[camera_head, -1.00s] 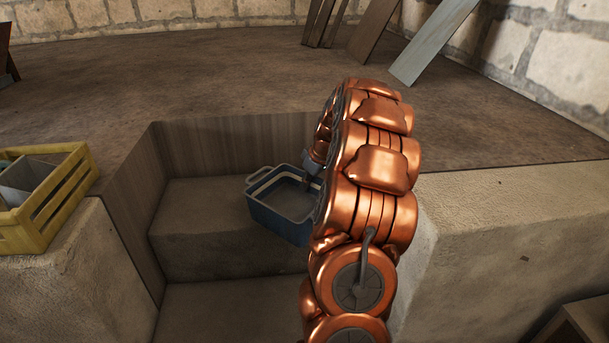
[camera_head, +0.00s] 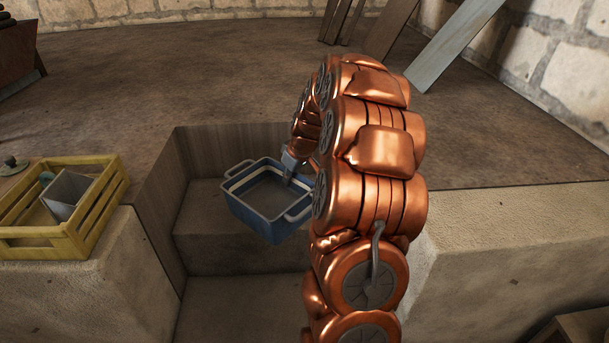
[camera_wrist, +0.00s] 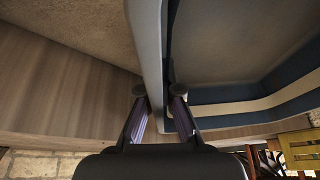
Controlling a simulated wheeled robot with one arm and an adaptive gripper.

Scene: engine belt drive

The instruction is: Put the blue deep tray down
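The blue deep tray (camera_head: 258,217) has a cream stripe inside its rim and a loop handle at each end. In the head view it is slightly tilted over the stone step of the sunken pit. My gripper (camera_head: 288,178) is at the tray's right wall, with my copper arm curving down to it. In the wrist view my gripper (camera_wrist: 157,95) has one finger on each side of the tray's wall (camera_wrist: 148,45), shut on it. The tray's underside is not clearly seen, so I cannot tell whether it touches the step.
A yellow slatted crate (camera_head: 85,236) holding a grey container (camera_head: 66,192) stands on the left stone ledge (camera_head: 110,285). The step (camera_head: 205,215) under the tray looks clear. The pit has wooden side walls (camera_head: 160,215). Planks (camera_head: 455,40) lean at the back wall.

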